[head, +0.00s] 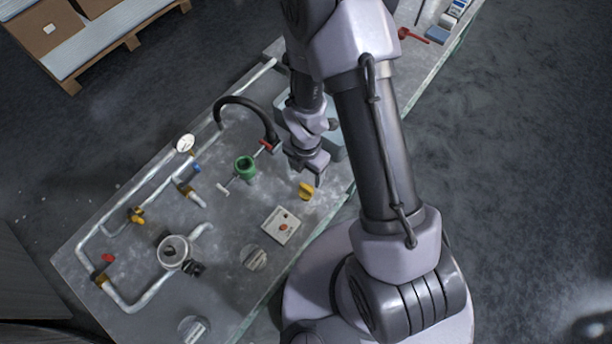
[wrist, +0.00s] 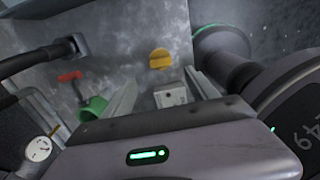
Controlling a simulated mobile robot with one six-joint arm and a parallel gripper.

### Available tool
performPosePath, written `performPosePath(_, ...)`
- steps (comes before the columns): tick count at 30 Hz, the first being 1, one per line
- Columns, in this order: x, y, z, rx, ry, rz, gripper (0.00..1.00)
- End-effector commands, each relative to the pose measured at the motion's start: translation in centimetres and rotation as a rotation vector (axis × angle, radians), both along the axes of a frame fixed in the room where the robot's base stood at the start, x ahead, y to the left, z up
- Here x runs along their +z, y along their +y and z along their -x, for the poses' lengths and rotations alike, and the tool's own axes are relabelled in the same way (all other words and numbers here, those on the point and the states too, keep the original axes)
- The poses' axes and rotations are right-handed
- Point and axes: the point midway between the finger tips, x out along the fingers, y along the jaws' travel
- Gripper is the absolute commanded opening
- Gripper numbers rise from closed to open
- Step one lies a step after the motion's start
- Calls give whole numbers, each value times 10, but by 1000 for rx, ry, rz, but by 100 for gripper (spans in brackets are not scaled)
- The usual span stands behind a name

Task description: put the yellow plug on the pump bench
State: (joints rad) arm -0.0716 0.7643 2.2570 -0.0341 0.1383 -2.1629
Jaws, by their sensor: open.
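The yellow plug (head: 306,190) lies on the grey pump bench (head: 232,220), near its right edge and just above the control box. In the wrist view the yellow plug (wrist: 161,58) lies ahead of the fingertips, between the lines of the two fingers. My gripper (head: 316,180) is beside the plug in the head view and hangs over the bench. In the wrist view my gripper (wrist: 160,84) has its two fingers apart with nothing between them. Whether the fingertips are level with the plug is hard to tell.
A green valve (head: 245,168) with a red handle, a black hose (head: 243,100), a control box (head: 281,225) with a red button, and a round pump (head: 173,252) stand on the bench. Pipes with a gauge (head: 185,144) run along its left side. A pallet (head: 95,40) stands beyond.

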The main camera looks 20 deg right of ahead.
Motion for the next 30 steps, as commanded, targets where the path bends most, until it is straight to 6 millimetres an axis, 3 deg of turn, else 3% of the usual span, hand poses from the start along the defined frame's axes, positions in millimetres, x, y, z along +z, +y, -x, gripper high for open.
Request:
performPosePath(5, 33, 0, -6, -80, -22, -4, 68)
performPosePath(7, 70, -1, -15, -274, -64, -18, 68)
performPosePath(11, 179, -2, -14, -892, -159, -119, 68)
performPosePath(12, 213, -2, -6, -1104, -178, -171, 68)
performPosePath(15, 286, 0, 27, -1629, -185, -343, 68)
performPosePath(18, 333, 6, 66, -2062, -124, -523, 68)
performPosePath(21, 355, 11, 95, -2340, -39, -654, 68)
performPosePath(24, 364, 14, 109, -2470, 19, -715, 68)
performPosePath(30, 365, 15, 112, -2501, 34, -726, 68)
